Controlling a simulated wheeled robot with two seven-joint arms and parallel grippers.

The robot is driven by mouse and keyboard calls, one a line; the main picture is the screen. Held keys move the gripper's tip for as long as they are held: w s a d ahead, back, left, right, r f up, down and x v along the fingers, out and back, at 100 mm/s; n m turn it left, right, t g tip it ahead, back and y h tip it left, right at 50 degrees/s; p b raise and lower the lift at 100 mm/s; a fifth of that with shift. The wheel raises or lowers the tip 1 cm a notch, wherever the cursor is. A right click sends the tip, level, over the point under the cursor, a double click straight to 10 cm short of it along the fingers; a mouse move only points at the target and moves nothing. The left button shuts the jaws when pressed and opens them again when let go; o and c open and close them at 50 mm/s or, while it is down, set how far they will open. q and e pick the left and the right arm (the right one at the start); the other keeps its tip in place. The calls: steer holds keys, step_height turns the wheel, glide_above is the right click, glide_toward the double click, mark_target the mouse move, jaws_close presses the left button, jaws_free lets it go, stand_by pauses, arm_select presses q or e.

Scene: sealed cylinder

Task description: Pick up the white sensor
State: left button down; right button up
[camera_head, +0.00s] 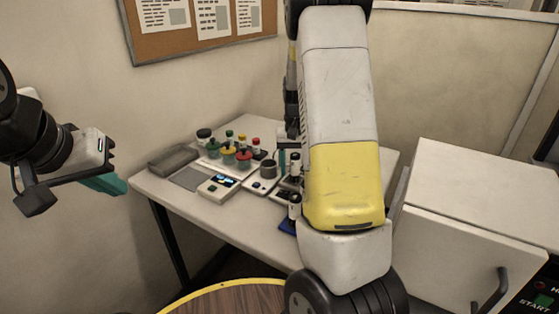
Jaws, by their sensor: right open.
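I cannot tell for sure which item is the white sensor. A white device with a lit display (218,187) lies near the table's front edge, and a white block with a grey round top (262,184) is right of it. Small black-and-white upright items (294,206) stand beside my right arm, partly hidden. My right gripper (292,122) shows only as dark parts along the arm's left side, above the table items; its fingertips are mostly hidden. My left gripper (75,172) is at the far left, away from the table. A teal piece (103,184) shows at its fingers; whether it is held is unclear.
The white table (160,188) carries a grey tray (173,159), a dark-lidded jar (204,135) and several colour-capped containers (228,155). A white cabinet (470,205) with a dark handle stands at right. A round wooden top (230,299) is in front. My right arm blocks the table's right part.

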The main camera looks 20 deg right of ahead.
steer(key=shift+f, duration=0.25)
jaws_close()
